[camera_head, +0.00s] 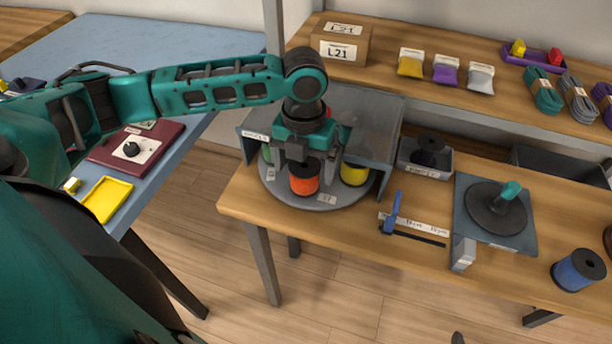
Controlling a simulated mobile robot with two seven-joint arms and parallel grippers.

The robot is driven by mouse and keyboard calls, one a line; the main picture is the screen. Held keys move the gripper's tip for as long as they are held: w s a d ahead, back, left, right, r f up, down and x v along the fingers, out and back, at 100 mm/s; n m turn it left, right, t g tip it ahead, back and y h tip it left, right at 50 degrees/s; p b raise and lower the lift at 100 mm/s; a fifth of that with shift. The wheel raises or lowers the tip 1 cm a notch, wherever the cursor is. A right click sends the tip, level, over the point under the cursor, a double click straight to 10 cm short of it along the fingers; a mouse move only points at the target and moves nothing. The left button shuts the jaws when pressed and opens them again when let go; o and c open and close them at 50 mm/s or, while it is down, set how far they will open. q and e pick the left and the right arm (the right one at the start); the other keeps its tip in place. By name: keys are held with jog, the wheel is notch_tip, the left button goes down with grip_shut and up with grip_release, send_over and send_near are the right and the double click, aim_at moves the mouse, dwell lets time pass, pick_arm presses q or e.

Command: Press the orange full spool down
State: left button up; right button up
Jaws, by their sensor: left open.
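The orange full spool (304,180) stands upright near the front of the round grey turntable (318,201), which sits partly under a grey hood. My left gripper (299,158) points down just over the spool, and its fingers overlap the spool's top in the picture. I cannot tell whether they touch it. The gripper is open. A yellow spool (354,174) stands to its right on the same turntable. A green spool and a red spool show partly behind my gripper. My right gripper is not in view.
The grey hood (386,117) rises close behind and beside my left gripper. A grey bin with a black spool (428,152), a blue-handled tool (392,213), a crank plate (524,241) and a blue spool (578,270) stand to the right. A shelf runs behind.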

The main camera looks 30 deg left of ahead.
pick_arm(q)
jog(key=shift+r+p, duration=0.9)
jog(key=shift+r, duration=2.6)
jog(key=shift+s+f, duration=0.1)
